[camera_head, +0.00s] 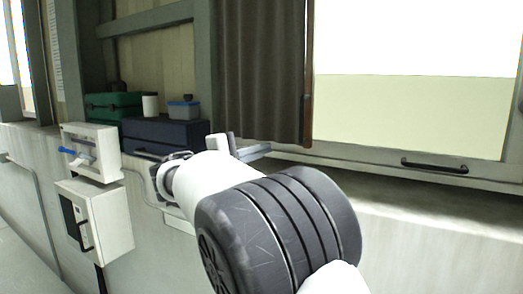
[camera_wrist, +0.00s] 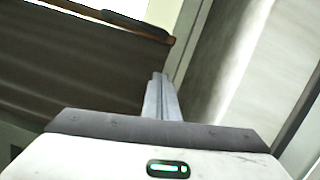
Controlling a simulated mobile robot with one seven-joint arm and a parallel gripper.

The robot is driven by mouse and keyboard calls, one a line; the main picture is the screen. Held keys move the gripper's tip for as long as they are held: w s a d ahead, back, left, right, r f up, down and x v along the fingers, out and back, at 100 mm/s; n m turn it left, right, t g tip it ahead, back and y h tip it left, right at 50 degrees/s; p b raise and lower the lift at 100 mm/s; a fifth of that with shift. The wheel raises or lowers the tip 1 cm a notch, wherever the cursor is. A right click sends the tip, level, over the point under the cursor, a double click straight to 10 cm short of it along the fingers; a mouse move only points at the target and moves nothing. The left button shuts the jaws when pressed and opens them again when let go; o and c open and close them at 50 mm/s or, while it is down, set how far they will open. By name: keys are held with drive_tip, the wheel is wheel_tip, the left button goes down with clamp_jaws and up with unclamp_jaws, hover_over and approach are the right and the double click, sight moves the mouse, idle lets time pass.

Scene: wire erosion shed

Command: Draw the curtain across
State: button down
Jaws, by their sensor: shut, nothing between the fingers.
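The dark brown curtain (camera_head: 258,70) hangs in folds at the left side of the bright window, with a reddish-brown strip (camera_head: 308,75) along its right edge. The window to the right of that strip is uncovered. In the wrist view the curtain (camera_wrist: 75,75) fills the left side, and its edge strip (camera_wrist: 90,14) crosses the top left. My gripper (camera_head: 264,149) is by the curtain's lower end. In the wrist view its fingers (camera_wrist: 160,78) are together with nothing between them. I cannot tell whether they touch the cloth. My arm hides part of the sill.
A black handle (camera_head: 435,166) is on the window's lower frame. Left of the curtain, a dark blue case (camera_head: 165,134), a green box (camera_head: 113,106) and a blue-lidded tub (camera_head: 183,110) stand on the ledge. Grey-white boxes (camera_head: 104,218) are on the wall below. The sill at right is clear.

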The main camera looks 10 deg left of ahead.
drive_tip(key=w+d+r, duration=0.1)
drive_tip(key=w+d, duration=0.3)
drive_tip(key=d, duration=0.3)
drive_tip(key=shift+w+d+p, duration=0.25)
drive_tip(key=shift+w+p, duration=0.05)
drive_tip(key=shift+p, duration=0.15)
